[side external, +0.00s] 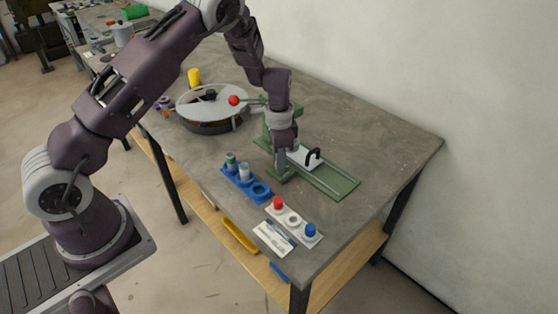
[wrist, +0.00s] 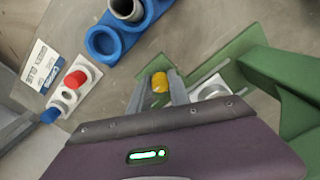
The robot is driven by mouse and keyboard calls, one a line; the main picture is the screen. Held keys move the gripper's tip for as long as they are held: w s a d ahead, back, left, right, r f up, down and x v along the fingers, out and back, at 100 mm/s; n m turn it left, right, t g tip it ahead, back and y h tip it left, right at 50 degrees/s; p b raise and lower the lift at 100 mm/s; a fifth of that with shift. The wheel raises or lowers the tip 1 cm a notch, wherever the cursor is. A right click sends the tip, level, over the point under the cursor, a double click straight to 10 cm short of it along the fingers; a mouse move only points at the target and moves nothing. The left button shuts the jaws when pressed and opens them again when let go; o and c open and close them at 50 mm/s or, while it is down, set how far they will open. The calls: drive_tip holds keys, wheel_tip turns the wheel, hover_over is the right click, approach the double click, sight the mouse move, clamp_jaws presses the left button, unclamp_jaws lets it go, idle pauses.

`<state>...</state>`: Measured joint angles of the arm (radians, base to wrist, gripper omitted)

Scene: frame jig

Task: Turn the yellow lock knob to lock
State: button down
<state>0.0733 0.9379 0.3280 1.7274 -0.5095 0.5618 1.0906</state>
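The yellow lock knob (wrist: 160,83) shows in the wrist view between the two fingers of my gripper (wrist: 160,88), near their tips. It sits at the end of the green jig (wrist: 234,74). The fingers stand on either side of the knob, but I cannot tell whether they press on it. In the side view my gripper (side external: 280,165) points down at the near-left end of the green jig (side external: 338,189), and it hides the knob there.
A blue holder (side external: 245,184) with cylinders stands just left of the jig. A white strip with red and blue buttons (side external: 294,221) and a printed card (side external: 272,238) lie near the front edge.

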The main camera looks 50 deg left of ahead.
drive_tip(key=shift+n, duration=0.4)
drive_tip(key=n, duration=1.2)
drive_tip(key=shift+d+n, duration=0.1)
drive_tip(key=shift+n, duration=0.3)
drive_tip(key=shift+w+n, duration=0.1)
drive_tip(key=shift+n, duration=2.2)
drive_tip(key=c, duration=1.2)
unclamp_jaws()
